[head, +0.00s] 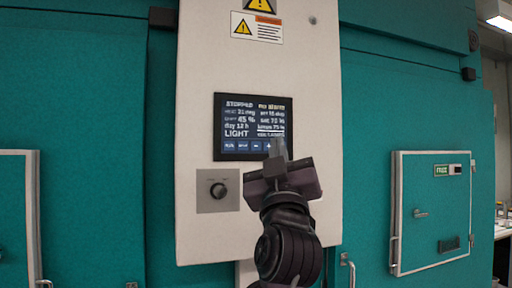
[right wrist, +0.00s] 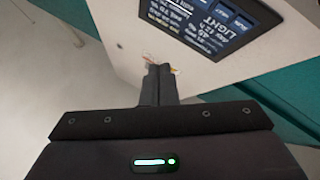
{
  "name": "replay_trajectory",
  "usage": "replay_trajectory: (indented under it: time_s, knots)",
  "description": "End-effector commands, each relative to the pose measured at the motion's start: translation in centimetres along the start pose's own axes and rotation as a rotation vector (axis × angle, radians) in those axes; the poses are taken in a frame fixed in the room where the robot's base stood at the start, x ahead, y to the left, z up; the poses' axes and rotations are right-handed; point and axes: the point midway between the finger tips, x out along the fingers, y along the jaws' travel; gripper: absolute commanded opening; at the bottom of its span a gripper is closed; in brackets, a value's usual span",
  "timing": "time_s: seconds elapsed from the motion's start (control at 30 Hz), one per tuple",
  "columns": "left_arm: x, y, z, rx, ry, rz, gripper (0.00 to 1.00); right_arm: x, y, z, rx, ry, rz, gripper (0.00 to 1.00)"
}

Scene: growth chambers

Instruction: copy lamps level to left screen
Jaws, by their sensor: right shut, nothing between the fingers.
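One dark touch screen (head: 235,127) is mounted on the pale control panel between the teal chambers. It shows two columns of white text, the large word LIGHT at lower left, and a row of blue buttons along its bottom. Most small text is too blurred to read surely. My right gripper (head: 278,148) is shut and empty, its fingertips in front of the screen's lower right corner, by the plus button. In the right wrist view the shut fingers (right wrist: 158,84) point toward the panel beside the screen (right wrist: 205,22). Whether they touch it I cannot tell. My left gripper is out of view.
A round black knob (head: 218,190) on a grey plate sits below the screen. Warning labels (head: 257,27) are above it. A framed chamber door (head: 432,215) with a handle is at right, another framed door (head: 18,215) at left.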

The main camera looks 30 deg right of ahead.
Motion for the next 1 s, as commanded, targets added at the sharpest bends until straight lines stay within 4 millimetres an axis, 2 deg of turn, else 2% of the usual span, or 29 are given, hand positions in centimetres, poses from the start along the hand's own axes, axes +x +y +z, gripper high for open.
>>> replay_trajectory:
  time_s: [0.27, 0.7, 1.0]
  knots:
    - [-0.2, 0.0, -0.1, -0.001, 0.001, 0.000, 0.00, 0.4, -0.3, 0.3, -0.001, -0.002, -0.001, 0.00]
    - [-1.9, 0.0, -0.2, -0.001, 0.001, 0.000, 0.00, 4.5, -3.1, 3.1, -0.003, -0.003, -0.002, 0.00]
    - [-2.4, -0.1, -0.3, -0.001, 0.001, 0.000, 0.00, 6.0, -4.4, 4.4, 0.000, -0.002, -0.002, 0.00]
